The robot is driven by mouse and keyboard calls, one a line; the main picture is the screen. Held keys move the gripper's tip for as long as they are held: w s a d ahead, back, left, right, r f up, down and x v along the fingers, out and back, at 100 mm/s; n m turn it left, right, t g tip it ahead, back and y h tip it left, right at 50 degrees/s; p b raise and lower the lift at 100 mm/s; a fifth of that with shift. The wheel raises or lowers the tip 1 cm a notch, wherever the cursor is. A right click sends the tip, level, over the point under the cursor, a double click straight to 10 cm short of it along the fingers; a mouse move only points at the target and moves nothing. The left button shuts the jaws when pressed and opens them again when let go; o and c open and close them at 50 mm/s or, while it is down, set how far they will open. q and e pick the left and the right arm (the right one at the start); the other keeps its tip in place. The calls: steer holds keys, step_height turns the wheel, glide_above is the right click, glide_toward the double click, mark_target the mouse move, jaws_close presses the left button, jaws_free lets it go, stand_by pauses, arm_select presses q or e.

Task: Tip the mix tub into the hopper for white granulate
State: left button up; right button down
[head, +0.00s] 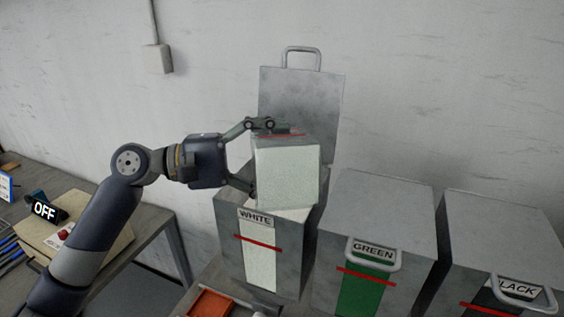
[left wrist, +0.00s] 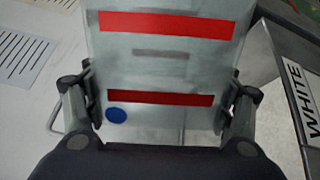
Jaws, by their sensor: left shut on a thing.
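The mix tub (head: 287,172) is a pale box with a speckled white face turned to the head camera and a red stripe on its upper side. It is over the open mouth of the white hopper (head: 228,240), which is grey, labelled WHITE, with a white window and a red line. My left gripper (head: 264,160) is shut on the tub from the left. In the left wrist view, the tub (left wrist: 165,60) sits between both fingers of the gripper (left wrist: 163,98) and shows two red bands and a blue dot. White material shows at the hopper mouth. My right gripper is not in view.
The white hopper's lid (head: 300,105) stands open against the wall. The green hopper (head: 375,215) and the black hopper (head: 495,235) are closed, to the right. An orange tray (head: 211,304) lies in front. A bench with an OFF sign (head: 44,210) is at left.

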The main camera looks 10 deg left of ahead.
arm_select(q)
steer(key=m+b, duration=0.2)
steer(key=b, duration=0.1)
steer(key=shift+s+f, duration=0.4)
steer(key=shift+s+d+m+b, duration=0.1)
steer(key=shift+s+m+b, duration=0.05)
steer(key=shift+m+b, duration=0.2)
steer(key=shift+r+m, duration=0.15)
steer(key=shift+m, duration=0.1)
steer(key=shift+r, duration=0.1)
steer(key=m+b, duration=0.1)
steer(key=s+f+m+b, duration=0.1)
steer(key=b, duration=0.1)
steer(key=shift+d, duration=0.1)
steer(key=shift+d+r+m, duration=0.1)
steer(key=shift+m, duration=0.5)
steer(key=shift+r, duration=0.1)
